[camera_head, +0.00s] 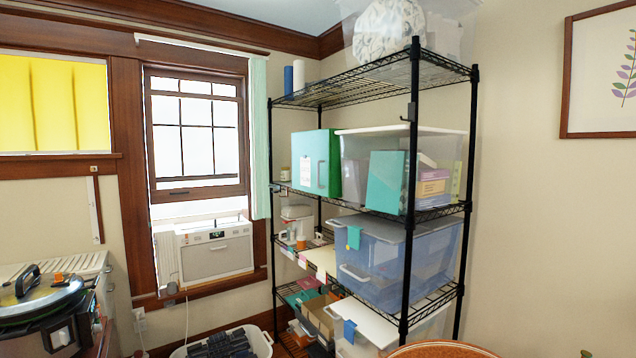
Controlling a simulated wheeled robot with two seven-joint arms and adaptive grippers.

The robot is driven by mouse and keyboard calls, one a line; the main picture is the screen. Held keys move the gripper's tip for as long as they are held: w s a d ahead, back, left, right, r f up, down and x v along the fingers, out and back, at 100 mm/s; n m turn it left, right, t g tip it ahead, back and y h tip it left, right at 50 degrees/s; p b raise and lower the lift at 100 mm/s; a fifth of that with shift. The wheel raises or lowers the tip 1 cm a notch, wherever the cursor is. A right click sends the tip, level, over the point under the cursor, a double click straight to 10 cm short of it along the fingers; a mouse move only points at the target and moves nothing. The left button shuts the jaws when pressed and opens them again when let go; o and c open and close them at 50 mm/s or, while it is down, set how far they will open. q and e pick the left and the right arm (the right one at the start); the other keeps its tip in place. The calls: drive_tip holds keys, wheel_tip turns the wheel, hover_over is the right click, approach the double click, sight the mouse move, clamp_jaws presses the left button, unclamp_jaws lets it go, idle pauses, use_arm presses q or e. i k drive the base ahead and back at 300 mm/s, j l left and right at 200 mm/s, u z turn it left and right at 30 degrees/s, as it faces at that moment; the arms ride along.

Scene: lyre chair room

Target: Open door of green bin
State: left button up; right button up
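The green bin (335,165) stands on the second shelf from the top of the black wire rack, at the rack's left side. Its front is a flat teal door (310,163) with a grey upright handle (322,175) near the right edge and a small white label on it. The door looks shut against the bin. Neither of my grippers is in view.
The black wire rack (411,150) fills the middle. A clear lidded tub (355,165) stands right beside the bin. A wooden rounded edge (440,350) shows at the bottom right. A white basket (262,345) stands below, left of the rack.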

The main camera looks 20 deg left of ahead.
sight(311, 150)
drive_tip(key=i+j+z, duration=0.25)
drive_tip(key=i+j, duration=0.3)
drive_tip(key=i, duration=0.2)
drive_tip(key=i+j+z, duration=0.25)
drive_tip(key=i+j, duration=0.4)
